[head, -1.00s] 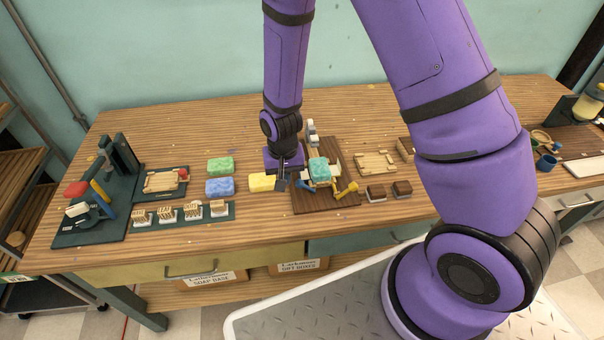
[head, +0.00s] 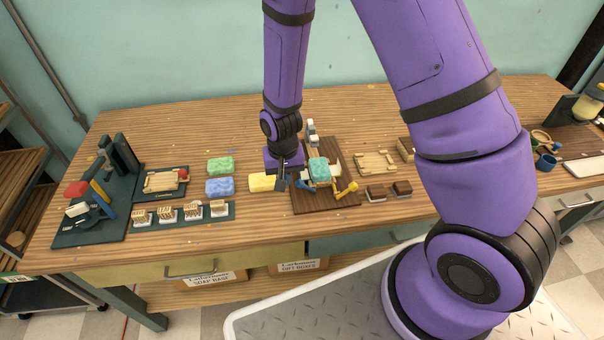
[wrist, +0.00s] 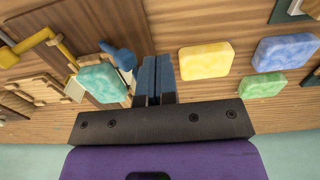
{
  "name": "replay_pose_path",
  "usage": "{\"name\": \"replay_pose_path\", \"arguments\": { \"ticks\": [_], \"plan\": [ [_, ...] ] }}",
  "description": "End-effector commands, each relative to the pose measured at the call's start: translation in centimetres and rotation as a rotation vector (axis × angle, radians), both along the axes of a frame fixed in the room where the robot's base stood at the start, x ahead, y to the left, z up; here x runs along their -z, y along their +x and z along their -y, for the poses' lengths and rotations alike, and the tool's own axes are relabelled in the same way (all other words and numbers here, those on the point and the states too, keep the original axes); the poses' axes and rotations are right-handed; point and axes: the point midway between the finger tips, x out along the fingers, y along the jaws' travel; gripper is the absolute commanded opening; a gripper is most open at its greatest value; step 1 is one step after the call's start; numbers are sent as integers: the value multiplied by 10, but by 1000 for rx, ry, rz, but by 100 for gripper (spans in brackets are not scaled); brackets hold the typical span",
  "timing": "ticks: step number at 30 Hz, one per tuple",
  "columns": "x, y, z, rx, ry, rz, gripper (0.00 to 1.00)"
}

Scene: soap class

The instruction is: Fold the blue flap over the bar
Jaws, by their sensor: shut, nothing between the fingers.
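The teal bar (head: 320,170) sits on the dark wooden board (head: 312,204); it also shows in the wrist view (wrist: 103,84). The blue flap (head: 304,184) stands out from the bar's left side, not over it. In the wrist view the blue flap (wrist: 119,55) lies just left of my fingers, a small gap apart as far as I can tell. My gripper (head: 281,187) is shut and empty, pointing down between the blue flap and the yellow bar. Its two fingers lie together in the wrist view (wrist: 155,62).
A yellow flap (head: 347,189) stands out on the bar's right side. A yellow bar (head: 261,182) lies close left of my gripper, with blue (head: 219,187) and green (head: 220,165) bars beyond. A wooden tray (head: 375,162) and brown blocks (head: 376,192) stand right of the board.

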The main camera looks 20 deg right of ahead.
Motion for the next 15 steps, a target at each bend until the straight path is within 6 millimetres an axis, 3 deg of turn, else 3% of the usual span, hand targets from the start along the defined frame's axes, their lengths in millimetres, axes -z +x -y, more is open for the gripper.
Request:
{"name": "replay_pose_path", "arguments": {
  "ticks": [15],
  "plan": [
    [4,0,0,0,0,0,0]
  ]
}}
